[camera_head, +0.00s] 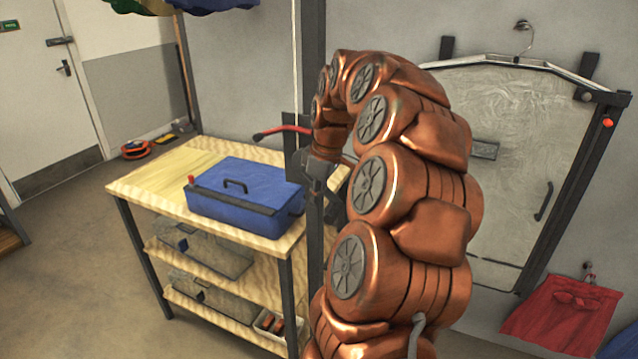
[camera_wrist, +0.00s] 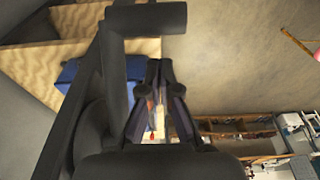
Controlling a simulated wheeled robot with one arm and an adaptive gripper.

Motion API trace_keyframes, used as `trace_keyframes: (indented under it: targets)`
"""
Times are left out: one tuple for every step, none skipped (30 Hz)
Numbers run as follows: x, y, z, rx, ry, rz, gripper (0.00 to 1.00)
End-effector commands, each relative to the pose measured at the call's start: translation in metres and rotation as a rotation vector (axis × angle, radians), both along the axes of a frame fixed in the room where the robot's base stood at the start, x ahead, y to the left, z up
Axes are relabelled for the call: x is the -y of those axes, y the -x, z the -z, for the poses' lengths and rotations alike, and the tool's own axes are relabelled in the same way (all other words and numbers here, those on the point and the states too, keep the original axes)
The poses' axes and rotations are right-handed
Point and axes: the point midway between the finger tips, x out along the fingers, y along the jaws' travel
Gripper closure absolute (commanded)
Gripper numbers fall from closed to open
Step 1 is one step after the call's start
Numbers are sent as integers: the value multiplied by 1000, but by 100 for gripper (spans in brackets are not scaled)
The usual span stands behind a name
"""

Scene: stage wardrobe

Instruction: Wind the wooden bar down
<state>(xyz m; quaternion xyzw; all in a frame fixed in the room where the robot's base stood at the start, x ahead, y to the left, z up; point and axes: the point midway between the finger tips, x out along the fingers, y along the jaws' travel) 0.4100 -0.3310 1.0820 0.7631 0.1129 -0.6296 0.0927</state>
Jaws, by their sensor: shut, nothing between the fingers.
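I cannot make out the wooden bar in either view; only the lower edges of colourful cloth (camera_head: 218,4) show at the top left in the head view. My gripper (camera_head: 312,182) is beside this post, below and right of the handle, partly hidden by my arm. In the wrist view my gripper (camera_wrist: 158,70) is shut and empty. A dark bent bar (camera_wrist: 145,20) shows close to its fingers; I cannot tell whether they touch.
A wooden workbench (camera_head: 145,180) with a blue toolbox (camera_head: 245,195) stands left of my gripper, with grey bins below. A framed panel (camera_head: 520,130) with a hanger is on the right wall, above a red cloth (camera_head: 562,312). The floor at left is mostly clear.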

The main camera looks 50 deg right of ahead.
Motion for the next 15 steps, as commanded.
trace_keyframes:
  targets:
    - [-1, -1, 5, -3, -2, -1, 100]
    - [-1, -2, 9, -2, -1, 0, 100]
    - [-1, -2, 13, -3, -2, 0, 100]
    - [-1, -3, 16, -3, -2, 0, 100]
    - [-1, -3, 20, -3, -2, 0, 100]
    - [-1, -4, 24, -2, -2, 1, 100]
    - [-2, -5, 27, -2, -2, 1, 100]
    - [-2, -5, 30, -3, -1, 1, 100]
    - [-2, -6, 34, -3, -2, 0, 100]
    - [-3, -6, 35, -3, -2, 0, 100]
    - [-3, -6, 37, -3, -2, 0, 100]
    - [-3, -7, 39, -2, -2, 1, 100]
    - [-3, -7, 40, -1, -2, 1, 100]
    - [-2, -8, 40, 0, -1, 1, 100]
    - [-2, -8, 41, 1, 0, 1, 100]
